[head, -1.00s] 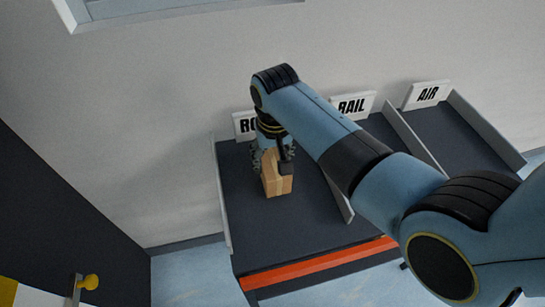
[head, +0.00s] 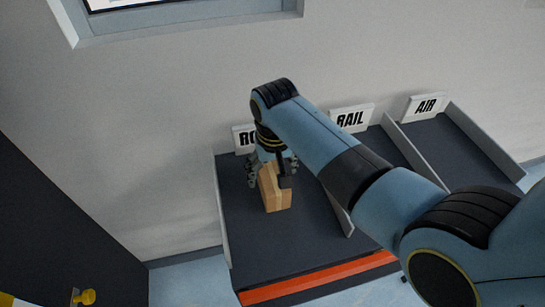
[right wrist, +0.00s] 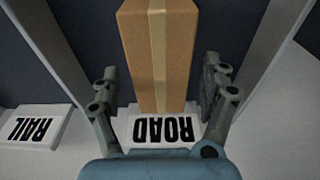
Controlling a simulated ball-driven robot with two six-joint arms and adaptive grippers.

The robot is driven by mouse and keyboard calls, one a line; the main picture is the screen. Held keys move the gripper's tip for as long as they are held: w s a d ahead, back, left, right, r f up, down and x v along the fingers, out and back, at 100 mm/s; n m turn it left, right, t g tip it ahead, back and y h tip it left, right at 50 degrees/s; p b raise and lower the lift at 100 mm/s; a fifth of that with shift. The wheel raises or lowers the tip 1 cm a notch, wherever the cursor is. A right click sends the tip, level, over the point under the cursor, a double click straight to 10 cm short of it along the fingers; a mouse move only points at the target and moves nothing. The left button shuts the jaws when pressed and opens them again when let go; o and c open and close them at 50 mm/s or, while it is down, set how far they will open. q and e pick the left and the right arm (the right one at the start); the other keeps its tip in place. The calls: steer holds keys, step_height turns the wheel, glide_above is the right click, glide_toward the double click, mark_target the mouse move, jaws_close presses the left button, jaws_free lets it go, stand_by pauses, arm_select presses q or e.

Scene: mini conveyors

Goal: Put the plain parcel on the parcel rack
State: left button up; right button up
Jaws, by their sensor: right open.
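The plain parcel (head: 276,194) is a brown box with a lighter tape strip. It rests on the dark lane marked ROAD, near the sign end. In the right wrist view the parcel (right wrist: 158,55) lies between the two fingers, with a gap on each side. My right gripper (head: 272,172) is open around the parcel, above the lane. It also shows in the right wrist view (right wrist: 160,92). My left gripper is not in view. I cannot make out which thing is the parcel rack.
The ROAD sign (right wrist: 162,128), the RAIL sign (head: 351,118) and the AIR sign (head: 426,107) mark lanes split by grey side walls (head: 410,155). An orange strip (head: 318,281) runs along the near edge. A dark panel with a yellow knob (head: 87,297) stands at the left.

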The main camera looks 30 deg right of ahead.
mark_target(274, 177)
step_height(274, 177, up, 11)
steer(key=s, duration=0.1)
steer(key=shift+s+a, duration=0.15)
steer(key=shift+a, duration=0.05)
stand_by(0.5)
